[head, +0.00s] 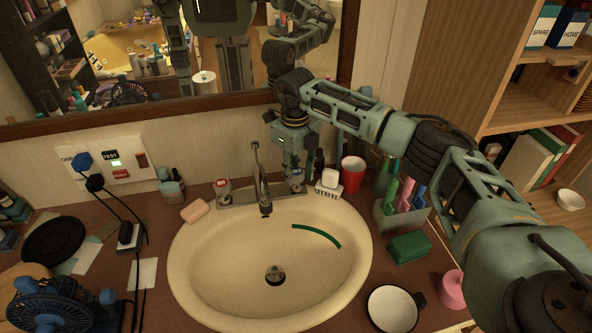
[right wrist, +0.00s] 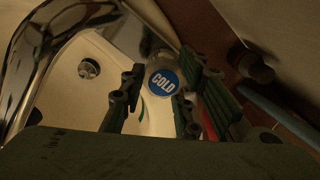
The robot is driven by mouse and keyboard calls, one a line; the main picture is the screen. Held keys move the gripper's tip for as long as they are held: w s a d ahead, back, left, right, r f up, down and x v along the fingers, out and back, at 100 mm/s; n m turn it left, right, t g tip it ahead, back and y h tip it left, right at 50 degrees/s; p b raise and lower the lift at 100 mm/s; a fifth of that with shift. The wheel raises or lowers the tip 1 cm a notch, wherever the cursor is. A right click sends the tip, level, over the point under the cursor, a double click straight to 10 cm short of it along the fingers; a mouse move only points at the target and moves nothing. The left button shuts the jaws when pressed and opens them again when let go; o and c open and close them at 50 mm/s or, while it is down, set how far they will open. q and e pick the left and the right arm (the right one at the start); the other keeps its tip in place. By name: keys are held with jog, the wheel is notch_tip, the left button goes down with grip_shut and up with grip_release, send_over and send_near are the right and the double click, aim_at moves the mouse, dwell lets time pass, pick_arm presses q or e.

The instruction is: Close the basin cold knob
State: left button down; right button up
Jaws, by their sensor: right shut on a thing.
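The basin cold knob (right wrist: 162,82) has a round blue cap marked COLD in the right wrist view. In the head view it sits at the right end of the faucet base and is mostly hidden by my right gripper (head: 294,178). My right gripper points down over it, with one finger on each side (right wrist: 157,103), shut on it. The faucet (head: 262,180) stands left of the gripper, and the other knob (head: 222,188), with a red mark, is at the left end of the base. My left gripper is not directly in view.
The cream basin (head: 190,262) has a green curved strip (head: 317,233) inside. Right of the gripper stand a white holder (head: 330,182), a red cup (head: 352,170) and a grey bin of markers (head: 402,212). The mirror (head: 220,92) is close behind. Soap (head: 195,211) lies left.

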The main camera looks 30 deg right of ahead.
aim_at(294, 173)
jog(key=shift+s+a+f, duration=0.15)
jog(key=shift+a, duration=0.1)
jog(key=o, duration=1)
jog(key=shift+a, duration=0.1)
jog(key=shift+r, duration=0.3)
notch_tip(294, 173, up, 12)
jog(key=shift+f, duration=0.2)
